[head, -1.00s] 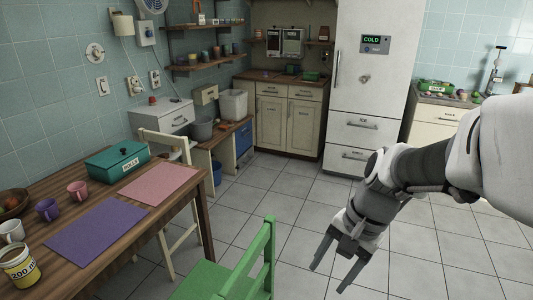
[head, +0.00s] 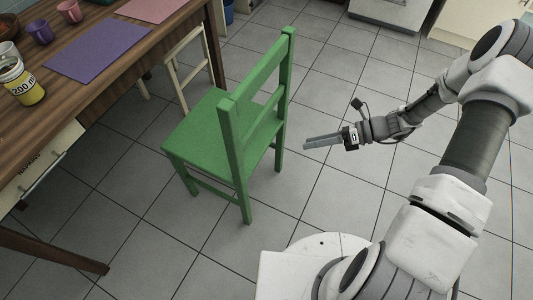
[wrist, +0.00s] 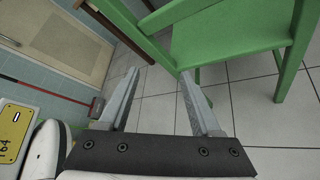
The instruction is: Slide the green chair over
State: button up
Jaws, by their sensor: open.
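The green chair (head: 212,128) stands upright on the tiled floor, its seat toward the wooden table and its backrest on the right. My gripper (head: 305,142) is open and empty to the right of the backrest, with a gap of floor between them in the head view. In the wrist view the chair (wrist: 225,32) fills the top, with its seat and legs showing. The two fingers of my gripper (wrist: 157,85) point toward it, spread apart with nothing between them.
The tiled floor (head: 330,200) right of the green chair is clear.

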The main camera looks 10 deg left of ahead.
aim_at(260, 159)
notch_tip(260, 159, down, 22)
jog(key=a+m+t+y+b, duration=0.3)
jog(key=m+t+b, duration=0.4)
jog(key=m, duration=0.7)
jog(key=shift+t, duration=0.3)
jog(key=x, duration=1.6)
jog(key=shift+r, duration=0.35)
grip_shut()
